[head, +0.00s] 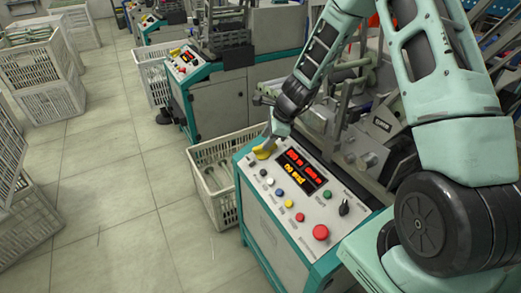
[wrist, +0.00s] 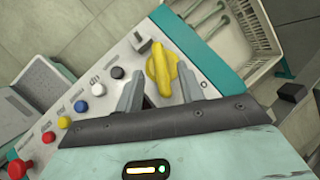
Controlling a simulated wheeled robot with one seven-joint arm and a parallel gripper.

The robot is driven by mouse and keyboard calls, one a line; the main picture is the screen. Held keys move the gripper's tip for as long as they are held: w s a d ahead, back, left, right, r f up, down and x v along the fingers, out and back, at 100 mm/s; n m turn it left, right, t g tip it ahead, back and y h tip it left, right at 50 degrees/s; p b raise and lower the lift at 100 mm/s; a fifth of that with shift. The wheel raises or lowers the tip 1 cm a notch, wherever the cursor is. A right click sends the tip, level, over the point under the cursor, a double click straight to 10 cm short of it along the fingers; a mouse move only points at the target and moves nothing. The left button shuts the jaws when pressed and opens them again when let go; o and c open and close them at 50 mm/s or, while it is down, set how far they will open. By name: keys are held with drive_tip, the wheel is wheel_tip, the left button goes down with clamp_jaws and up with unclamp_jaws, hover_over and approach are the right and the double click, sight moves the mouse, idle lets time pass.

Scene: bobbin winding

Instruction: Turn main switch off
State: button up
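The main switch is a yellow rotary knob (wrist: 161,70) on the panel's corner; it also shows in the head view (head: 263,150) at the panel's far left corner, partly covered by my gripper (head: 277,130). In the wrist view my gripper (wrist: 160,76) has its two fingers apart, with the knob between and just beyond the fingertips. A gap shows on each side of the knob, so I see no grip on it. How far the fingertips stand above the panel is hard to tell. In the wrist view the knob's handle runs roughly up and down the picture.
The control panel (head: 262,187) carries a lit display (head: 302,170), coloured buttons, a black selector (head: 344,208) and a red mushroom button (head: 320,232). A crate (head: 212,192) stands close beyond the panel's left side. Machine parts rise behind my gripper.

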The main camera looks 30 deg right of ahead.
sight(261, 146)
drive_tip(key=shift+b+x, duration=0.4)
drive_tip(key=shift+x, duration=2.35)
clamp_jaws()
